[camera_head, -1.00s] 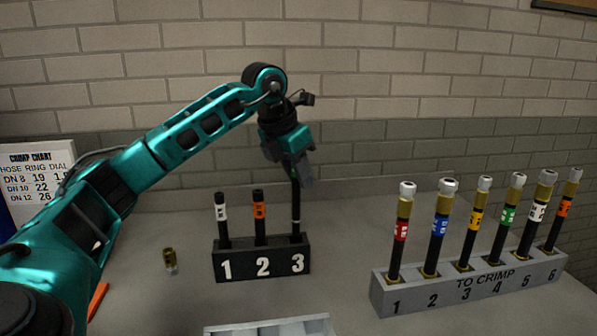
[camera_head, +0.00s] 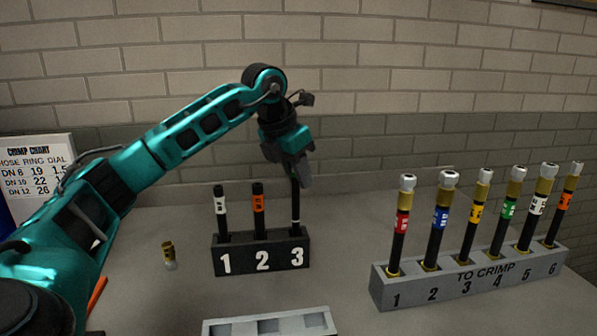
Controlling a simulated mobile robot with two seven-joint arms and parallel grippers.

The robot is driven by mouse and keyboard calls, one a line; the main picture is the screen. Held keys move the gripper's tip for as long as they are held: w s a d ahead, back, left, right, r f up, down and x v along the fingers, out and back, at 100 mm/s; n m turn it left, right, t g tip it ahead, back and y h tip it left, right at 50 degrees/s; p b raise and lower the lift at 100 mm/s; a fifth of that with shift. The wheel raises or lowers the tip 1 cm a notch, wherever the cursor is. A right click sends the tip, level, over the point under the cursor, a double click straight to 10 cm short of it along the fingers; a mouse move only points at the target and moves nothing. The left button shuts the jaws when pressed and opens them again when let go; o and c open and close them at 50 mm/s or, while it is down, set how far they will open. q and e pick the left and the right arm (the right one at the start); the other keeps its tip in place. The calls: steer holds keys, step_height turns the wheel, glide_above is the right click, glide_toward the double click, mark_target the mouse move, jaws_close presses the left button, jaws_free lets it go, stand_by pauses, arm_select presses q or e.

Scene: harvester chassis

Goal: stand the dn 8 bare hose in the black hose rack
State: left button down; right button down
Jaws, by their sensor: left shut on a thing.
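The black hose rack (camera_head: 240,262) stands on the table, with places marked 1, 2 and 3. A black hose with a white label (camera_head: 221,207) stands in place 1, and one with an orange label (camera_head: 258,206) in place 2. My left gripper (camera_head: 301,177) is above place 3, shut on the top of a thin dark hose (camera_head: 295,205) with a narrow pale band. This hose is upright and its lower end meets the rack at place 3. Its top is hidden by the gripper, and I cannot tell how deep it sits. My right gripper is not in view.
A grey rack marked TO CRIMP (camera_head: 470,285) holds several fitted hoses at the right. A small brass fitting (camera_head: 168,254) stands left of the black rack. A grey tray (camera_head: 265,327) lies in front. A crimp chart (camera_head: 38,165) stands at the far left.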

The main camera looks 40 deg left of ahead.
mark_target(299, 203)
arm_select(q)
steer(key=shift+f+b, duration=2.15)
steer(key=shift+f, duration=1.2)
steer(key=c, duration=0.9)
jaws_free()
